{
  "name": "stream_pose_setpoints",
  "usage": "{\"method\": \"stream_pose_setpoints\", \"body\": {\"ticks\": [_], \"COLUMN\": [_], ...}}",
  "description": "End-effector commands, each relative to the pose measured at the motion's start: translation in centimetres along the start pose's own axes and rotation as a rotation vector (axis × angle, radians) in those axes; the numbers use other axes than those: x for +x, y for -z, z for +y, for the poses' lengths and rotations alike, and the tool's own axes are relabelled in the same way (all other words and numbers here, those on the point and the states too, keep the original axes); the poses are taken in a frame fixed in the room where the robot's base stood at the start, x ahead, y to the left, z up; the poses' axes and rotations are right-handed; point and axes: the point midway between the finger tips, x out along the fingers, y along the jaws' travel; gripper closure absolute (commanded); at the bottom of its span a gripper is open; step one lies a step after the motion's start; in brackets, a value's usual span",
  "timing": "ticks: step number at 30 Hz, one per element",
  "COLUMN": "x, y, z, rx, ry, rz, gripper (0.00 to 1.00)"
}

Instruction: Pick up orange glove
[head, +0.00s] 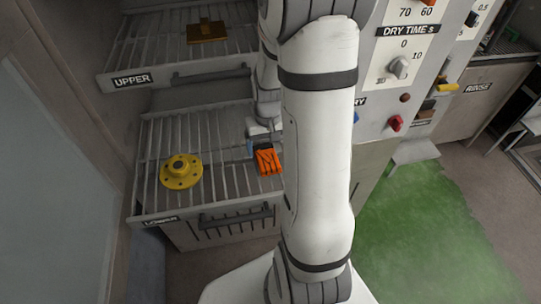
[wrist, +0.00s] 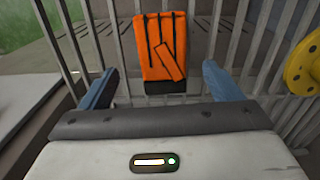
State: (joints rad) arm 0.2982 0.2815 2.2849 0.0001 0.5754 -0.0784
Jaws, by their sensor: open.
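The orange glove (head: 268,161) lies on the slatted lower rack, right of the yellow flanged part. In the wrist view the orange glove (wrist: 160,46) lies just beyond my gripper, with its black cuff towards me. My gripper (wrist: 160,84) is open, its two blue-grey fingers on either side of the cuff end. Nothing is between the fingers but the rack and the cuff edge. In the head view my gripper (head: 258,146) is at the glove's far edge, partly hidden by my arm.
The yellow flanged part (head: 181,171) sits on the lower rack (head: 222,192), left of the glove. The upper rack (head: 165,52) above holds a brown-yellow block (head: 206,31). The control panel (head: 398,67) stands to the right of my arm. Green floor (head: 420,235) lies at lower right.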

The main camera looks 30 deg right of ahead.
Motion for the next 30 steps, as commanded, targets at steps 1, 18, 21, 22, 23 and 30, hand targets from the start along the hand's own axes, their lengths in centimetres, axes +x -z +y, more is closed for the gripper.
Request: {"method": "stream_pose_setpoints", "body": {"ticks": [1, 18, 21, 22, 23, 30], "x": [0.7, 4.3, 4.3, 4.3, 4.2, 4.2], "y": [0.0, 0.2, 0.2, 0.2, 0.2, 0.2], "z": [-0.1, -0.3, -0.3, -0.3, -0.3, -0.3], "rx": [-0.001, -0.001, -0.001, -0.001, -0.001, -0.001], "ry": [0.000, 0.000, 0.000, 0.000, 0.000, 0.000], "rz": [-0.004, 0.000, 0.000, 0.000, 0.000, 0.000], "gripper": [0.15, 0.15, 0.24, 0.26, 0.28, 0.48]}}
